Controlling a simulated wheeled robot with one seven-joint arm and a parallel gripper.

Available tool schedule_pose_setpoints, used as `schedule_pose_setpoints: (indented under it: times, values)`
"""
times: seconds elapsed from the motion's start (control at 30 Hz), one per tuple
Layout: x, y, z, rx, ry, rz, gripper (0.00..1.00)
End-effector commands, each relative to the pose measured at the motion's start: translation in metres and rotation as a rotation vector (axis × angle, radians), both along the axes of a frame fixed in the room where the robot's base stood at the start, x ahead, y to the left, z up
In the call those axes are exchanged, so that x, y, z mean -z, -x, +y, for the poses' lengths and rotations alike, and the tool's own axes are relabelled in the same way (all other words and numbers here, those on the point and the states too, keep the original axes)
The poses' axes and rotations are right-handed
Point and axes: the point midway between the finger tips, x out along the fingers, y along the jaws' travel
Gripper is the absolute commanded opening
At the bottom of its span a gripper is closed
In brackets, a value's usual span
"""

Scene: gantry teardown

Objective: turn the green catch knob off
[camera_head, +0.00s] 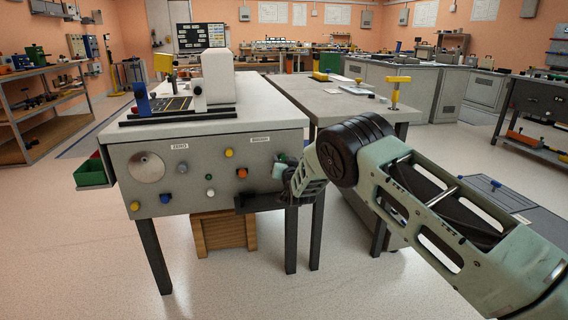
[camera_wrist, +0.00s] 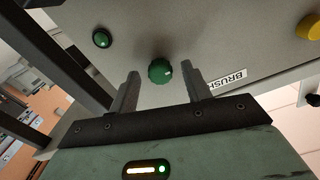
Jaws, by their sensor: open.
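The green knob (camera_wrist: 160,70), round with a ribbed edge and a small pale mark, sits on the grey front panel (camera_wrist: 215,45) in the wrist view. My gripper (camera_wrist: 159,76) is open, with its two fingertips apart on either side of the knob's place in the picture. I cannot tell whether the tips reach around the knob or stop short of it; no contact shows. In the head view a green knob (camera_head: 283,158) shows at the right end of the panel (camera_head: 205,192), partly covered by my arm.
A dark-ringed green button (camera_wrist: 102,39), a BRUSH label (camera_wrist: 227,78) and a yellow knob (camera_wrist: 310,27) are nearby on the panel. A table leg (camera_wrist: 72,68) crosses the wrist view's left. A wooden crate (camera_head: 222,232) stands beneath; a side table (camera_head: 330,102) adjoins on the right.

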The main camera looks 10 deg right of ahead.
Motion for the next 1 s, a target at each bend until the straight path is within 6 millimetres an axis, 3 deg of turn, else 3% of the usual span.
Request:
schedule_pose_setpoints:
  times: [0.13,0.3,0.67,1.0]
  values:
    - [0.0001,0.0002,0.0,0.0,0.0,0.0,0.48]
    - [0.0001,0.0003,0.0,0.0,0.0,0.0,0.03]
    - [0.0008,0.0005,0.0003,0.0,0.039,0.001,0.04]
    - [0.0021,0.0006,0.0006,0.0,0.262,0.002,0.04]
